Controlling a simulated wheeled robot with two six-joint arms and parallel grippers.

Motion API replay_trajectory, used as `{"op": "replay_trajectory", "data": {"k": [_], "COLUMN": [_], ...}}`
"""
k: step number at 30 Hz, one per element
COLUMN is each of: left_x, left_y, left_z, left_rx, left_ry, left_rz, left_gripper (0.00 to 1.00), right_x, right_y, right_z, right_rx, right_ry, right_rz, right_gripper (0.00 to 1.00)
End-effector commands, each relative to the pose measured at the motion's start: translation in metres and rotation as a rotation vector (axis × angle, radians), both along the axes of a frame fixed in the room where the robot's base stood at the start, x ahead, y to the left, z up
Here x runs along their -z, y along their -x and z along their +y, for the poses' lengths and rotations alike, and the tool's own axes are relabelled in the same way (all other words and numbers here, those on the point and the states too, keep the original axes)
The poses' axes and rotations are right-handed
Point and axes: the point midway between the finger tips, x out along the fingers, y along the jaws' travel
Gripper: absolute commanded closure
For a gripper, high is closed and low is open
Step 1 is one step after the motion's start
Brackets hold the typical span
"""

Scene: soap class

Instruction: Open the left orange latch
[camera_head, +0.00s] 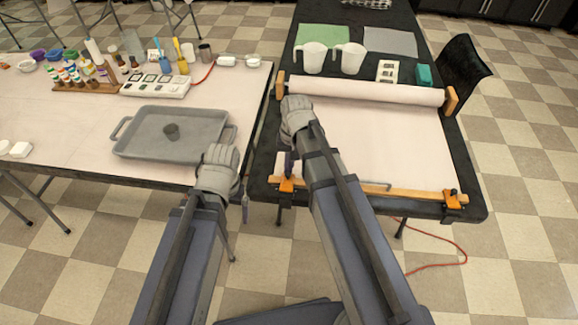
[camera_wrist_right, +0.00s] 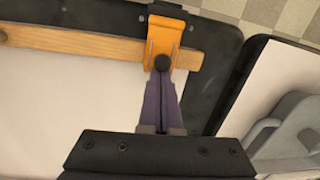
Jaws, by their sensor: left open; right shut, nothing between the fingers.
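The left orange latch (camera_head: 287,186) is clamped at the left end of a wooden bar (camera_head: 345,189) on the black table's front edge. In the right wrist view the latch (camera_wrist_right: 163,35) shows a dark round knob (camera_wrist_right: 162,63). My right gripper (camera_head: 290,166) is shut and empty, and its purple fingertips (camera_wrist_right: 162,76) are right at the knob; whether they touch is unclear. My left gripper (camera_head: 244,192) is open, mostly hidden by its wrist, in front of the gap between the tables. A second orange latch (camera_head: 455,200) sits at the bar's right end.
A paper roll (camera_head: 365,90) lies across the black table (camera_head: 470,205), its sheet (camera_head: 385,140) running to the bar. Two white jugs (camera_head: 313,58) stand behind it. The left table (camera_head: 60,125) holds a grey tray (camera_head: 135,145). A red cord (camera_head: 440,264) lies on the floor.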

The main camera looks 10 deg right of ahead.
Motion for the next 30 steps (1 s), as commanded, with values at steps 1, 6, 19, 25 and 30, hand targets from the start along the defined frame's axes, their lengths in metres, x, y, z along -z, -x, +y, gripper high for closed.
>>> {"op": "replay_trajectory", "data": {"k": [1,6,19,25,30], "left_x": [-0.0004,-0.0009,-0.0047,-0.0059,-0.0068], "left_y": [0.0,0.0,0.0,0.0,0.0], "left_z": [0.0,0.0,0.0001,0.0001,0.0], "left_rx": [0.0,0.0,0.0,0.0,0.0], "left_ry": [0.0,0.0,0.0,0.0,0.0], "left_rz": [0.0,0.0,0.0,0.0,0.0], "left_gripper": [0.01,0.01,0.01,0.01,0.01], "right_x": [-0.0004,-0.0008,-0.0044,-0.0057,-0.0069], "right_y": [0.0001,0.0007,0.0034,0.0042,0.0044], "right_z": [0.0,0.0001,0.0009,0.0011,0.0013], "right_rx": [0.0,0.0,0.0,0.001,0.001], "right_ry": [0.0,0.001,0.026,0.032,0.039], "right_rz": [0.0,-0.004,-0.067,-0.088,-0.107], "right_gripper": [1.0,1.0,1.0,1.0,1.0]}}
